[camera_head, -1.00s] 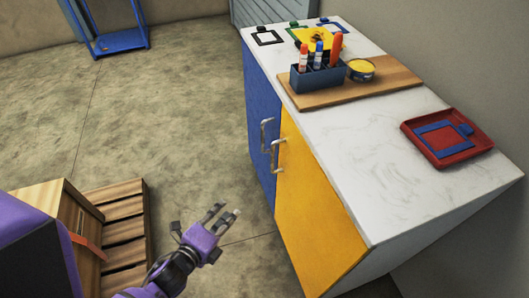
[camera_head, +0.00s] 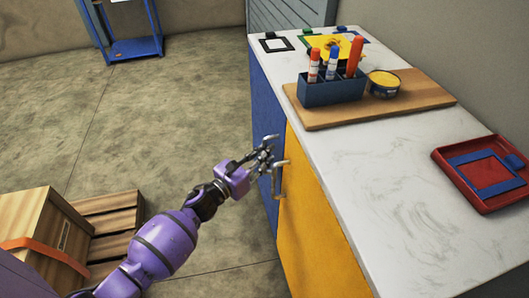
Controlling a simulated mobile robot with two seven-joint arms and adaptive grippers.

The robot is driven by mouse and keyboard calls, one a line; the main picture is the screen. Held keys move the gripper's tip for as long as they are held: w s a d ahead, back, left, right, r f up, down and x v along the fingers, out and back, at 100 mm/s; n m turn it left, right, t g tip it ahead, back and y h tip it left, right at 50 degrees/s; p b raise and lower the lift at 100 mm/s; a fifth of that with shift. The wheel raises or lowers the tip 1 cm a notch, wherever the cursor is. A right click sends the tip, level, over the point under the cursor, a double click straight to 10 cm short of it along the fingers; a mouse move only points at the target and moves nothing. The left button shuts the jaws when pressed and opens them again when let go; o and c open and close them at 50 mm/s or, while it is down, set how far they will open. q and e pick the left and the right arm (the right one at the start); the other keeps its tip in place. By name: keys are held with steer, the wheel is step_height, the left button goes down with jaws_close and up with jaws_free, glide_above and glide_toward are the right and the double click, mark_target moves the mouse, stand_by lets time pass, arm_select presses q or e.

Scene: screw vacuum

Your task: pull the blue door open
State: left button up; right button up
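The blue door (camera_head: 262,105) is the far door of the cabinet and looks closed. Its metal handle (camera_head: 270,138) is partly hidden behind my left gripper. My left gripper (camera_head: 268,157) is at the blue door's handle, its fingers close to or around it; I cannot tell whether they touch or grip it. The yellow door (camera_head: 312,222) is next to it, nearer to me, with its own metal handle (camera_head: 280,180) just beside my fingers. My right gripper is not in view.
The white countertop (camera_head: 385,185) holds a wooden board (camera_head: 425,95), a dark blue pen holder (camera_head: 332,91), a yellow tin (camera_head: 384,83) and a red tray (camera_head: 465,180). A wooden crate (camera_head: 35,225) and pallet (camera_head: 112,215) stand at the lower left.

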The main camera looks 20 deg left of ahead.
arm_select(q)
steer(key=shift+w+d, duration=0.15)
steer(key=shift+w, duration=0.25)
jaws_close()
